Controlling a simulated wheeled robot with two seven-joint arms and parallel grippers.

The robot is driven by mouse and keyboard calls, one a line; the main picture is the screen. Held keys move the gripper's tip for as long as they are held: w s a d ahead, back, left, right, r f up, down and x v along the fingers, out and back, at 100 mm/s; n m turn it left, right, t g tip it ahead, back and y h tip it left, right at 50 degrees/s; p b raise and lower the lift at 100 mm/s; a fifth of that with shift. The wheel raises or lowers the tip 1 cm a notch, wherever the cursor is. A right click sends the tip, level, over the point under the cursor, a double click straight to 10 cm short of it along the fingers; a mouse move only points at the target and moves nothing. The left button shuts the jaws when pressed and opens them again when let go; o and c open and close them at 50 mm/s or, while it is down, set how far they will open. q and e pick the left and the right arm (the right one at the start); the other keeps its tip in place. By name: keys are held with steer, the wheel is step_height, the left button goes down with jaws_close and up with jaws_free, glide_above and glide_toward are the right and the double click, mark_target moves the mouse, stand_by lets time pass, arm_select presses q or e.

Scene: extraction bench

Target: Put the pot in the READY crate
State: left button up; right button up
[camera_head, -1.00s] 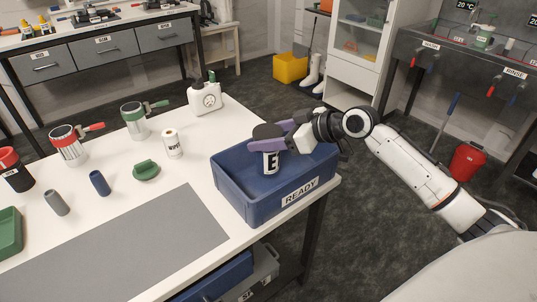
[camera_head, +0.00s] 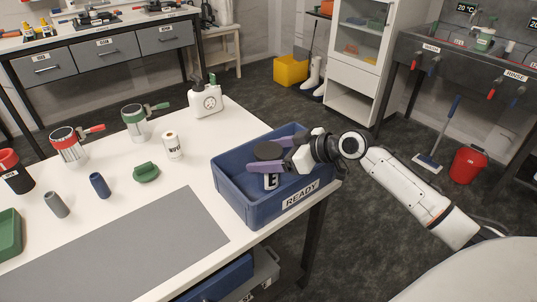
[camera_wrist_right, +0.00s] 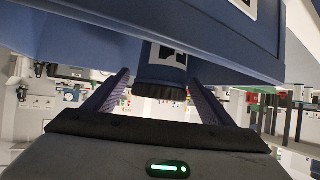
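The pot (camera_head: 271,181) has a dark lid and a white label with black lettering. It is inside the blue READY crate (camera_head: 296,197), upright, with its lower part hidden by the front wall. My right gripper (camera_head: 268,160) reaches in from the right, its purple fingers open on either side of the pot. In the right wrist view the pot (camera_wrist_right: 161,75) shows between the spread fingers (camera_wrist_right: 158,95), with narrow gaps beside it. Whether it rests on the crate floor is hidden. My left gripper is not in view.
The crate stands at the right end of the white table (camera_head: 120,212). A grey mat (camera_head: 130,250) lies bare in front.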

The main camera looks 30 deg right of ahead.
steer(key=shift+r, duration=0.1)
steer(key=shift+s+d+r, duration=0.1)
steer(key=shift+s+d, duration=0.05)
steer(key=shift+s, duration=0.05)
steer(key=v, duration=1.1)
steer(key=shift+s+r, duration=0.15)
steer(key=shift+s, duration=0.1)
